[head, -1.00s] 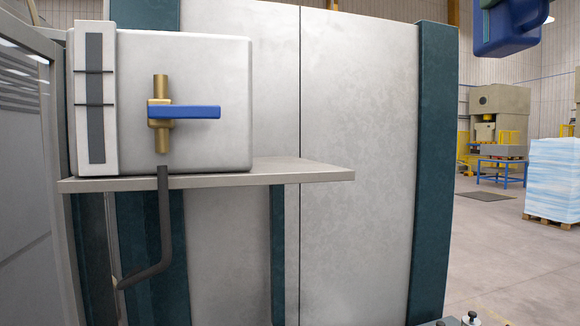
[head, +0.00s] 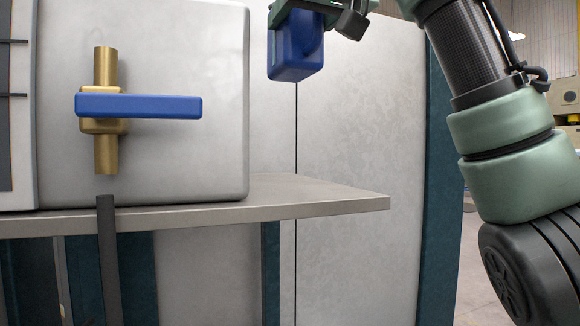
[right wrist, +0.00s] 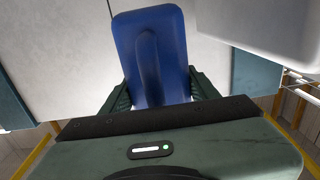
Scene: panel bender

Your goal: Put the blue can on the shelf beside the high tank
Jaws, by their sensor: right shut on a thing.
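The blue can (head: 296,48) is in the upper middle of the head view, above the free right part of the grey shelf (head: 335,197) and apart from it. My right gripper (head: 318,10) is shut on the can; its top is cut off by the picture edge. In the right wrist view the can (right wrist: 150,50) sits between the two dark fingers of the gripper (right wrist: 162,92). The high tank (head: 185,100) is a pale grey rounded box standing on the shelf, left of the can, with a gap between them. My left gripper is out of view.
A brass valve (head: 105,150) with a blue lever (head: 140,106) juts from the tank's front. A dark pipe (head: 108,260) runs down below it. A pale panel (head: 350,130) stands behind the shelf. The shelf right of the tank is bare.

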